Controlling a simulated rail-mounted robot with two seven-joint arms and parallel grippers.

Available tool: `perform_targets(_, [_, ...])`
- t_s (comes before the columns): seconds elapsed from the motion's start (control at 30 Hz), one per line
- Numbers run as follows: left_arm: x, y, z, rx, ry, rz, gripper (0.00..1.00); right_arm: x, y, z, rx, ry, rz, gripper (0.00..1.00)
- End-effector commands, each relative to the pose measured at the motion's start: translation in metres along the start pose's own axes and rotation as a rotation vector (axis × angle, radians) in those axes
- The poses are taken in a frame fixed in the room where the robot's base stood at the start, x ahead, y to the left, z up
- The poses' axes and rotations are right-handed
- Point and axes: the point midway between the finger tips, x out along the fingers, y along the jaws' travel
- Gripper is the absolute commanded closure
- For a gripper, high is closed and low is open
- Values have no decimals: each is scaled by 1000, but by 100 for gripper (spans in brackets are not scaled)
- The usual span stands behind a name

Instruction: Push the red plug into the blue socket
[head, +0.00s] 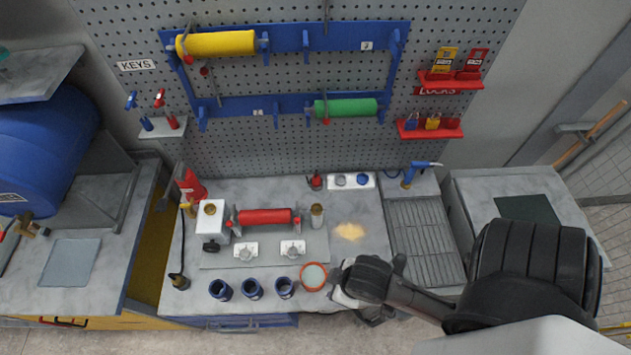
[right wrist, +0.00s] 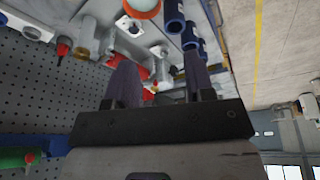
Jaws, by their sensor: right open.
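The red plug (head: 316,181) stands at the back of the bench, just left of a white socket plate (head: 351,187). The plate has a grey round socket and the blue socket (head: 363,180) on its right. The plug and socket are apart. A red piece that looks like the plug (right wrist: 63,48) shows at the left in the right wrist view. My right gripper (right wrist: 158,88) is open, with no object clearly held between its fingers. In the head view it is largely hidden by its own arm near the bench's front edge. My left gripper is not in view.
An orange-rimmed dish (head: 314,276) and blue cups (head: 253,289) line the front edge. A red roller (head: 265,216) lies mid-bench on its stand. A blue hand tool (head: 417,172) is at the back right. Beige powder (head: 350,231) lies between on open bench.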

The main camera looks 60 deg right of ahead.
Motion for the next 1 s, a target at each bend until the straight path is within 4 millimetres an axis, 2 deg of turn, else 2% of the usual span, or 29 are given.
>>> perform_targets(0.03, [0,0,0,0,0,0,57,0,0,0,0,-1,0,46])
perform_targets(0.2, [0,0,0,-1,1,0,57,0,-1,0,3,-1,-2,32])
perform_targets(0.43, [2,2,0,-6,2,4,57,2,-3,-2,11,6,-7,32])
perform_targets(0.57, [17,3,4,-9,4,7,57,14,4,-14,-1,44,10,32])
perform_targets(0.77, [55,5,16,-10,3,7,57,41,51,-49,-161,137,151,32])
perform_targets(0.87, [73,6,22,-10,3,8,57,61,82,-62,-267,135,247,32])
perform_targets(1.0, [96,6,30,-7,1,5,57,94,141,-75,-402,78,421,32])
